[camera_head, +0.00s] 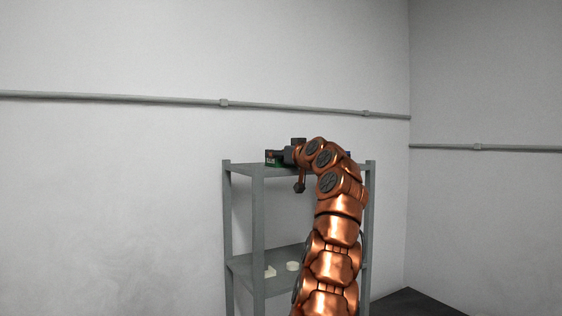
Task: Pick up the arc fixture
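My gripper (281,154) is the small dark end of my copper arm, over the left part of the shelf unit's top board. A small dark-and-green object (273,162) shows right at the gripper, at the left end of that board. I cannot tell whether the fingers touch it or are open or shut. No arc fixture can be made out for certain. Two small pale pieces lie on the lower board, an angular one (270,271) and a rounded one (292,266). My arm hides much of the right half of both boards.
The grey metal shelf unit (258,230) stands against a pale wall, with upright posts at its corners. A bit of something blue (348,154) shows behind my arm on the top board. A dark low surface (415,303) lies at the lower right. Pipes run along the walls.

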